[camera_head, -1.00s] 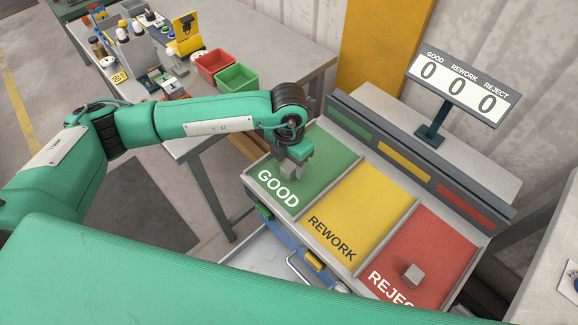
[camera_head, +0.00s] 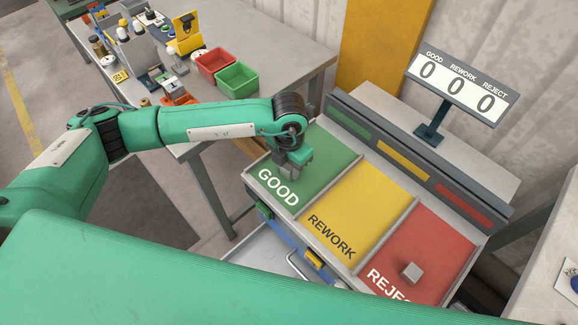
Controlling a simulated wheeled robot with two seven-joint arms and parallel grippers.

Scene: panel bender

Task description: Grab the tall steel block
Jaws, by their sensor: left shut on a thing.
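My left gripper (camera_head: 292,167) reaches down into the green GOOD compartment (camera_head: 328,158). It is shut on a grey steel block (camera_head: 289,174), low over the compartment floor near the word GOOD. The fingers hide most of the block, so I cannot tell its full height or whether it touches the floor. A smaller grey steel block (camera_head: 412,271) lies in the red REJECT compartment (camera_head: 440,245). My right gripper is not in view.
The yellow REWORK compartment (camera_head: 357,205) is empty, with low dividers on both sides. A counter sign (camera_head: 463,89) stands behind the trays. A workbench (camera_head: 285,52) at the upper left carries red (camera_head: 214,62) and green bins (camera_head: 237,80) and several tools.

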